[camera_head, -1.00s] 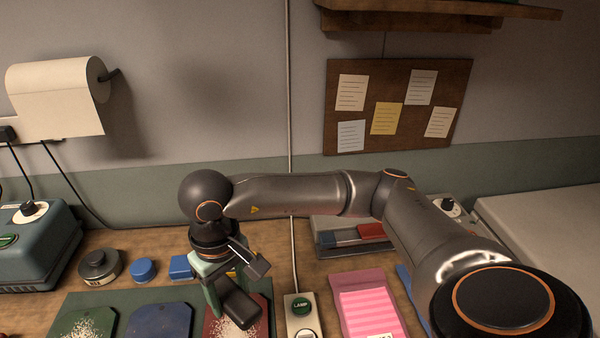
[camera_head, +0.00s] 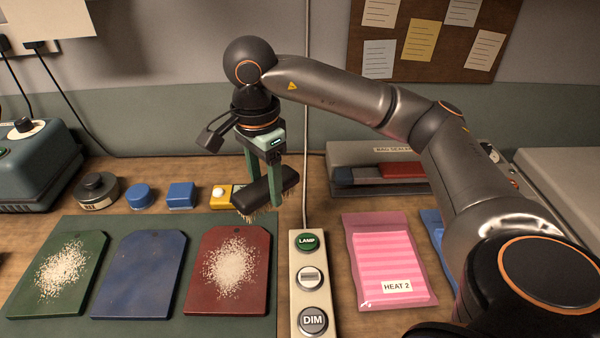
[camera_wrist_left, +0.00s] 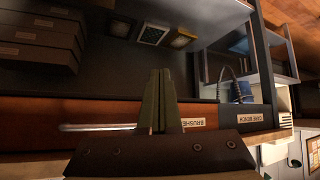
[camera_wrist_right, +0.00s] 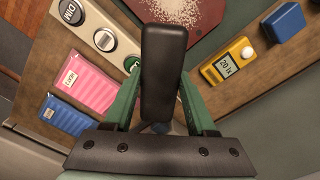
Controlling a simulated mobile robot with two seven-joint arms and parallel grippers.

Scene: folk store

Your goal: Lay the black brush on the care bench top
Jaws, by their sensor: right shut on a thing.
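My right gripper (camera_head: 264,194) is shut on the black brush (camera_head: 290,178), with its pale bristles pointing down. The brush is held above the bench, near the back right corner of the red board (camera_head: 233,296). In the right wrist view the brush (camera_wrist_right: 163,75) lies between the green fingers. My left gripper (camera_wrist_left: 163,100) shows only in the left wrist view, with its fingers together and nothing visible between them. That view also shows a "CARE BENCH" label (camera_wrist_left: 254,117) on a front edge, with a dark surface behind it.
A green board (camera_head: 92,248), a blue board (camera_head: 125,290) and the red board lie on a green mat (camera_head: 190,331). A button strip (camera_head: 296,322), pink packet (camera_head: 372,235) and bag sealer (camera_head: 350,153) are to the right. A yellow meter (camera_head: 218,207) stands behind the boards.

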